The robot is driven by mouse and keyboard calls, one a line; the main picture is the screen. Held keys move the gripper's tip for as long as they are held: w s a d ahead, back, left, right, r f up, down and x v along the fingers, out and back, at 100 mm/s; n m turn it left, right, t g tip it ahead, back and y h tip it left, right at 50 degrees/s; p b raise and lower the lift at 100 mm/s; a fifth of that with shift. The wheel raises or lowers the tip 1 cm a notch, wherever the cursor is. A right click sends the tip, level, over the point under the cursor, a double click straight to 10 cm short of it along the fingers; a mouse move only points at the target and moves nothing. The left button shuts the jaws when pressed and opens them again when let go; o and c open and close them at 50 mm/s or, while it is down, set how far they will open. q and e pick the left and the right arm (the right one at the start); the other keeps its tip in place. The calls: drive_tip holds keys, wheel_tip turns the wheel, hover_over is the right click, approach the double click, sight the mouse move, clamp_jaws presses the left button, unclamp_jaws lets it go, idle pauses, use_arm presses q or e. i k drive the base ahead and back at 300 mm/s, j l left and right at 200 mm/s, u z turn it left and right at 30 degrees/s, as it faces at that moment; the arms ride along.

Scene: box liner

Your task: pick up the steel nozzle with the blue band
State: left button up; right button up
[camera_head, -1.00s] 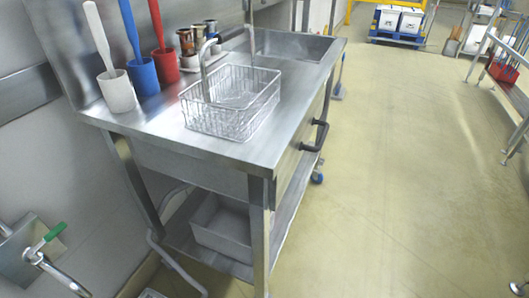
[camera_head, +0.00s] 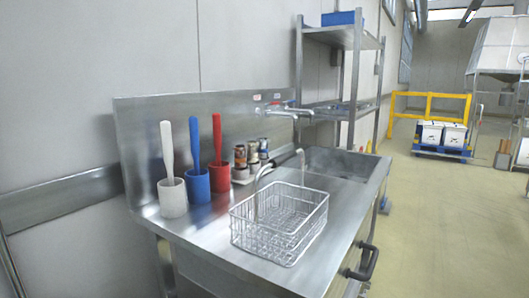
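I cannot make out a steel nozzle with a blue band for certain. Several small upright cylinders with dark and brownish parts (camera_head: 240,158) stand in a row on a light tray at the back of the steel sink counter (camera_head: 205,238). They are too small to tell whether they are nozzles or which band is blue. A wire basket (camera_head: 292,240) sits at the counter's front and looks empty. Neither of my grippers is in view.
White (camera_head: 172,198), blue (camera_head: 197,186) and red (camera_head: 221,176) cups with upright handled tools stand along the backsplash. A sink basin (camera_head: 340,163) lies beyond the basket. A shelf rack (camera_head: 345,40) stands behind. The floor (camera_head: 450,225) at right is clear.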

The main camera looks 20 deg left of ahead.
sight(263, 148)
drive_tip(key=i+l+u, duration=0.1)
drive_tip(key=u, duration=0.35)
drive_tip(key=l+u, duration=0.1)
drive_tip(key=u, duration=0.35)
drive_tip(key=l+u, duration=0.2)
drive_tip(key=u, duration=0.25)
drive_tip(key=i+l+u, duration=0.1)
drive_tip(key=u, duration=0.3)
drive_tip(key=l+u, duration=0.2)
drive_tip(key=u, duration=0.25)
drive_tip(key=k+l+u, duration=0.25)
drive_tip(key=l, duration=0.35)
drive_tip(key=k+l+u, duration=0.25)
drive_tip(key=l, duration=0.4)
drive_tip(key=k+l+u, duration=0.25)
drive_tip(key=l, duration=0.3)
drive_tip(key=k+l+u, duration=0.25)
drive_tip(key=l, duration=0.25)
drive_tip(key=k+l+u, duration=0.2)
drive_tip(key=l, duration=0.25)
drive_tip(key=k, duration=0.1)
